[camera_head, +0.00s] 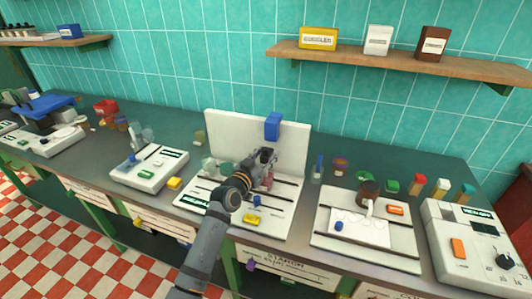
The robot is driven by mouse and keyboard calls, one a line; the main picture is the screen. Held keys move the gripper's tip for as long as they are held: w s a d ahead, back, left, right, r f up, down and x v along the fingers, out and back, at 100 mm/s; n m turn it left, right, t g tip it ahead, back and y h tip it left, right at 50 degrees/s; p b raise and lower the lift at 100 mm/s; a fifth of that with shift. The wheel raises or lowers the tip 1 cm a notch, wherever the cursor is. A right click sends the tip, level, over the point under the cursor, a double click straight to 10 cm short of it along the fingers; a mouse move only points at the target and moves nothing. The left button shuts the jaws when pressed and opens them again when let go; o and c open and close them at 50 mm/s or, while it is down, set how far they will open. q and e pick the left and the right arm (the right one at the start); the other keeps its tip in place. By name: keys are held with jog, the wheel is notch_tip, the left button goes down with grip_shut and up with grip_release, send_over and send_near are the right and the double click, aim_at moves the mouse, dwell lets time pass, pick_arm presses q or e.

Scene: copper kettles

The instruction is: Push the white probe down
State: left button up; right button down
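My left gripper (265,157) is over the middle white station, in front of its upright back panel (230,127) and just below a blue block (272,126) on that panel. The fingers are small and dark, and I cannot tell whether they are open or shut. A pinkish object (267,180) shows just below the gripper; I cannot tell whether they touch. I cannot make out a white probe for certain. A slim upright piece (133,143) stands on the white instrument (150,168) to the left. My arm hides part of the middle station. My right gripper is out of view.
Glassware stands around the middle station. To the right are a white station (325,233) with a brown pot (368,192) and a white box (475,240) with a dark knob. A yellow block (174,183) lies left of the arm. A wooden shelf (400,62) hangs above.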

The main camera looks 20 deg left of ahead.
pick_arm(q)
jog(key=shift+w+r, duration=0.1)
jog(key=shift+w, duration=0.05)
jog(key=s+a, duration=0.2)
jog(key=s, duration=1)
jog(key=shift+a, duration=0.2)
jog(key=shift+w, duration=0.1)
